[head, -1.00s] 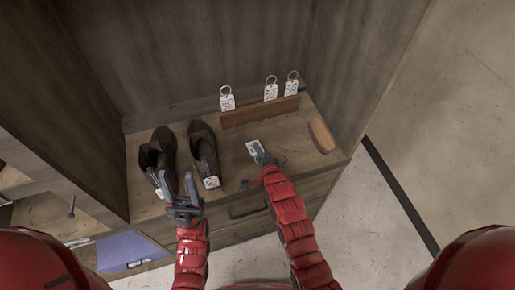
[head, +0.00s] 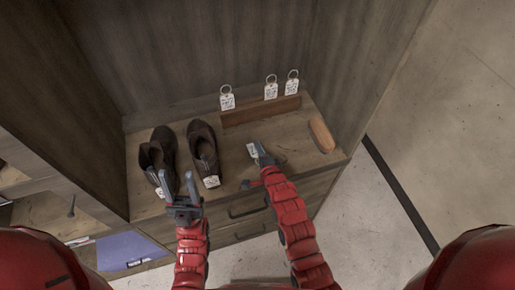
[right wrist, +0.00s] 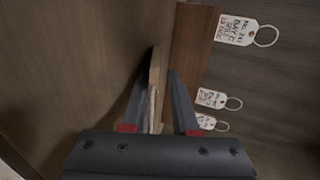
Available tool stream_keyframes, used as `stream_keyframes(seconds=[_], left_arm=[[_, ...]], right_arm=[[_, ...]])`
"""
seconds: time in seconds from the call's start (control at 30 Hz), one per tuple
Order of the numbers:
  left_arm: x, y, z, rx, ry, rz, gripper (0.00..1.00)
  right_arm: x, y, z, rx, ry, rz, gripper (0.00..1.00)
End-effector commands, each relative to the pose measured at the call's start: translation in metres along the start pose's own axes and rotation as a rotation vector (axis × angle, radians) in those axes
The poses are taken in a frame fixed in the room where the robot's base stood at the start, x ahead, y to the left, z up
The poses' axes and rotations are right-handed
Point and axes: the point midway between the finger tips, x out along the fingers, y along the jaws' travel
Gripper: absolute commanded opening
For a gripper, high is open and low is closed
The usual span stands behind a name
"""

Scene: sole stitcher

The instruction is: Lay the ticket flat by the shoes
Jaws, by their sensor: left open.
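A small white ticket (head: 251,150) is at the tip of my right gripper (head: 261,154), low over the shelf, right of the shoes; the gripper partly hides it. In the right wrist view a thin pale strip (right wrist: 155,85), perhaps the ticket edge-on, stands between the fingers of my right gripper (right wrist: 162,85). Whether they press on it is unclear. The dark brown left shoe (head: 160,153) and right shoe (head: 202,146) stand side by side; the right one has a white label (head: 211,181). My left gripper (head: 178,187) is open and empty in front of the left shoe.
A brown wooden rack (head: 262,111) with several white ringed tags stands behind the ticket; a tag (right wrist: 243,30) also shows in the right wrist view. A tan oblong block (head: 321,135) lies at the shelf's right end.

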Motion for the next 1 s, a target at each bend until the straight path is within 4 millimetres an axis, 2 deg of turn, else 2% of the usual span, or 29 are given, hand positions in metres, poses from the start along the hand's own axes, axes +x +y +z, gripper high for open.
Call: stream_keyframes(seconds=[0.03,0.07,0.27,0.77,0.83,1.0], left_arm=[[-0.003,0.0,0.001,0.0,0.0,0.0,0.5],[-0.004,0.0,0.001,0.0,0.0,0.0,0.5],[-0.013,0.001,0.002,0.0,0.0,0.0,0.5],[-0.031,0.002,0.005,0.0,0.0,0.0,0.5],[-0.018,0.001,0.003,0.0,0.0,0.0,0.5],[-0.013,0.001,0.002,0.0,0.0,0.0,0.5]], right_arm=[[-0.005,0.009,0.0,0.0,-0.001,0.015,0.44],[-0.008,0.009,0.0,0.0,-0.001,0.015,0.44],[-0.042,0.006,0.001,0.003,-0.001,0.006,0.44],[-0.141,0.003,0.0,0.002,0.0,0.002,0.44],[-0.152,-0.003,0.0,0.0,-0.001,0.003,0.44],[-0.166,-0.002,0.0,-0.001,0.001,-0.002,0.44]])
